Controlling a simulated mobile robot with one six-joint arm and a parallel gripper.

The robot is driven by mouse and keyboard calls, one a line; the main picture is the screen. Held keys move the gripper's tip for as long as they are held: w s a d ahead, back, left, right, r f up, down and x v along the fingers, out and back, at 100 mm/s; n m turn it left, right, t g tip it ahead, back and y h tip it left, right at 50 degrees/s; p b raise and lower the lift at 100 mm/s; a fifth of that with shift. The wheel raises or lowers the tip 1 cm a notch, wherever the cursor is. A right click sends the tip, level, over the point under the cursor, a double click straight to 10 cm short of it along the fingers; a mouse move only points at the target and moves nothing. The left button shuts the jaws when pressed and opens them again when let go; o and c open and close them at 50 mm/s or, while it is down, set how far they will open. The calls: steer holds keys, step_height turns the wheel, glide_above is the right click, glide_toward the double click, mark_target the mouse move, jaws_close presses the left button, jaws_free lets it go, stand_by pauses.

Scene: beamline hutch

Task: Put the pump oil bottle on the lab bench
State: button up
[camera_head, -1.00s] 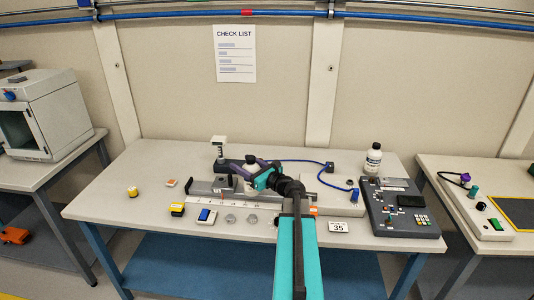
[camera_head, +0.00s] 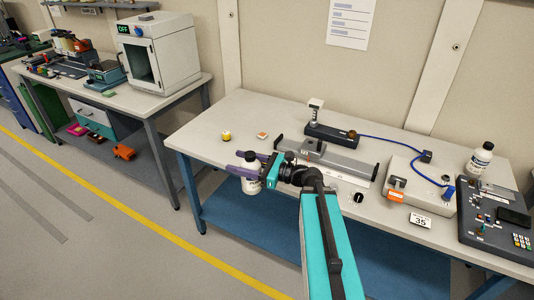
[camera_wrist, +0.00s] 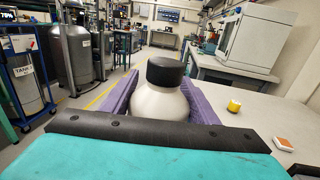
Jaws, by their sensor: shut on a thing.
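My gripper (camera_head: 247,168) has purple fingers and is shut on a white bottle with a black cap (camera_head: 251,186). In the wrist view the bottle (camera_wrist: 160,104) stands upright between the two fingers (camera_wrist: 162,92). Its label cannot be read. In the head view it is held over the front left edge of the middle bench (camera_head: 222,124); its height above the top is unclear. A second white bottle with a black cap (camera_head: 479,160) stands at the right back of that bench. Another bench (camera_head: 182,88) is at the left.
The left bench carries a white oven-like box (camera_head: 160,54). The middle bench holds a yellow-topped piece (camera_head: 226,135), an orange-topped piece (camera_head: 262,136), a rail fixture (camera_head: 325,158) and a control panel (camera_head: 500,220). Its back left is clear. Floor lies between the benches.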

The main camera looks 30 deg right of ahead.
steer(key=a+n+g+y, duration=0.2)
steer(key=a, duration=0.6)
steer(key=shift+a+f, duration=0.2)
steer(key=shift+f, duration=0.05)
steer(key=shift+s+d, duration=0.1)
steer(key=shift+s, duration=0.15)
